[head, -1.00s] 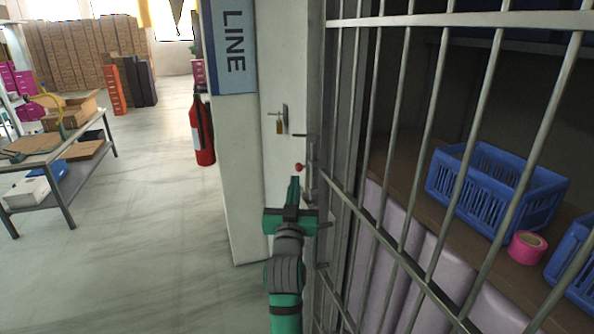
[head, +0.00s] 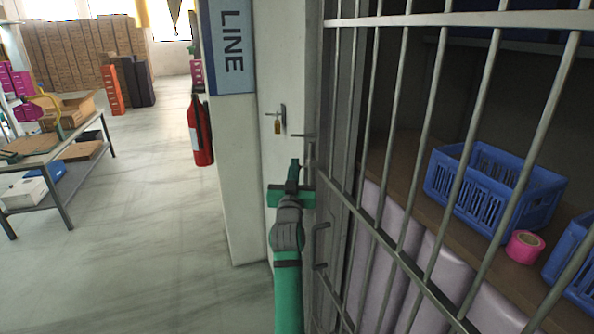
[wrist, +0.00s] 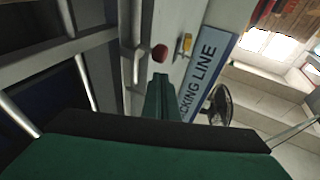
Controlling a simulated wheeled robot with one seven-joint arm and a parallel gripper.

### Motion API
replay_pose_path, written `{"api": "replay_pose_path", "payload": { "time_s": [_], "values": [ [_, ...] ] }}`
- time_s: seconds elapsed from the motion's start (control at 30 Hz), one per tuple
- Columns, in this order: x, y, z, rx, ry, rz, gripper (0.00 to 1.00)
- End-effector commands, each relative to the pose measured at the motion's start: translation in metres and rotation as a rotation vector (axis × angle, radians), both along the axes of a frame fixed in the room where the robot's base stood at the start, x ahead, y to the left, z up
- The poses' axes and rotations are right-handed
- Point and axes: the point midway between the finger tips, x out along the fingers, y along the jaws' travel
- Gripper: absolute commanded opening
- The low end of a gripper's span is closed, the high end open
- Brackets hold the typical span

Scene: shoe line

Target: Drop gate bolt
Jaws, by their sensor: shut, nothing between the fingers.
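The barred gate (head: 346,200) stands on the right, next to a pale post. Its grey bolt (head: 309,152) is at the gate's left edge. The bolt's red knob (wrist: 159,52) shows in the wrist view, just beyond my fingertips. In the head view the knob is hidden behind my gripper. My gripper (head: 294,172) is shut and empty, and its green fingers also show in the wrist view (wrist: 160,88). The fingertips look close to the knob; I cannot tell whether they touch it.
A gate handle (head: 319,246) sits lower. Blue crates (head: 490,190) and pink tape (head: 525,247) are behind the bars. A fire extinguisher (head: 200,130) hangs left.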

Motion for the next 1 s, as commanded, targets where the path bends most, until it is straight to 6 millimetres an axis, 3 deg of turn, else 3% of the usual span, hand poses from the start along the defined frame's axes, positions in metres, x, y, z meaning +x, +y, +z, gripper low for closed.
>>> {"api": "replay_pose_path", "payload": {
  "time_s": [0.57,0.83,1.0],
  "values": [
    [0.005,-0.011,-0.013,0.001,0.001,-0.011,0.0],
    [0.005,-0.009,-0.055,0.001,0.005,-0.01,0.0],
    [0.005,-0.007,-0.063,0.0,0.003,-0.007,0.0]
  ]
}}
